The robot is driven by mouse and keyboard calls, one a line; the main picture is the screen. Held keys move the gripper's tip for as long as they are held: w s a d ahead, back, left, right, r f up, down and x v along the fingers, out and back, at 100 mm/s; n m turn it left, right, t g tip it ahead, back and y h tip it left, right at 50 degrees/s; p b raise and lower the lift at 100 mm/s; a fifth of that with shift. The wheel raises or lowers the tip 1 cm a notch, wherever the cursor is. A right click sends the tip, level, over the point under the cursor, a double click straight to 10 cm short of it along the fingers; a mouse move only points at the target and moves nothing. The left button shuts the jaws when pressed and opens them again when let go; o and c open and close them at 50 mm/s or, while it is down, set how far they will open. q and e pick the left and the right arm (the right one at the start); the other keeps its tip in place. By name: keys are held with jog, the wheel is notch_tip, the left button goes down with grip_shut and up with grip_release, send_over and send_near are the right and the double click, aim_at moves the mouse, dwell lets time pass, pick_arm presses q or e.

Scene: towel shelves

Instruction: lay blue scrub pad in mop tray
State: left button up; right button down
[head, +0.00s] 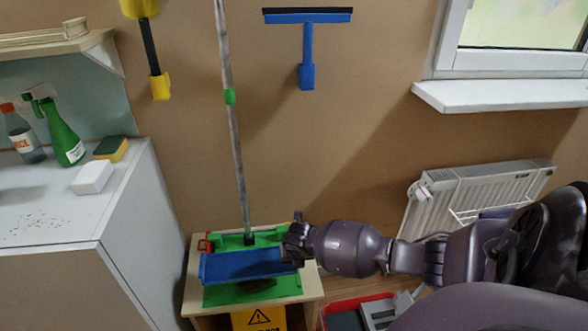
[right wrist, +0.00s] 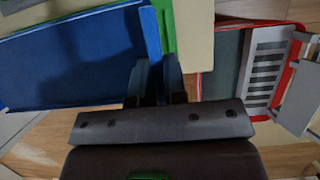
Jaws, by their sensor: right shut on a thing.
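The blue scrub pad (head: 245,264) is a flat blue rectangle above the green mop tray (head: 288,287) on a small wooden table. It hides the middle of the tray; whether it touches the tray I cannot tell. My right gripper (head: 296,243) is at the pad's right end, shut on it. In the right wrist view the pad (right wrist: 75,60) extends left from the right gripper's fingers (right wrist: 158,85), with a green tray edge (right wrist: 165,25) beyond. My left gripper is not in view.
A mop pole (head: 236,150) rises behind the pad. A yellow sign (head: 260,318) is at the table's front. A red and grey bin (head: 345,312) stands right of the table, near the radiator (head: 480,195). A counter (head: 60,215) with bottles and sponges is left.

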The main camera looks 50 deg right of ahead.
jog(key=shift+s+f, duration=0.15)
jog(key=shift+f, duration=0.4)
notch_tip(320, 180, down, 3)
jog(key=shift+r+b, duration=0.1)
jog(key=shift+b, duration=0.95)
jog(key=shift+f+b, duration=0.3)
jog(key=shift+f, duration=0.15)
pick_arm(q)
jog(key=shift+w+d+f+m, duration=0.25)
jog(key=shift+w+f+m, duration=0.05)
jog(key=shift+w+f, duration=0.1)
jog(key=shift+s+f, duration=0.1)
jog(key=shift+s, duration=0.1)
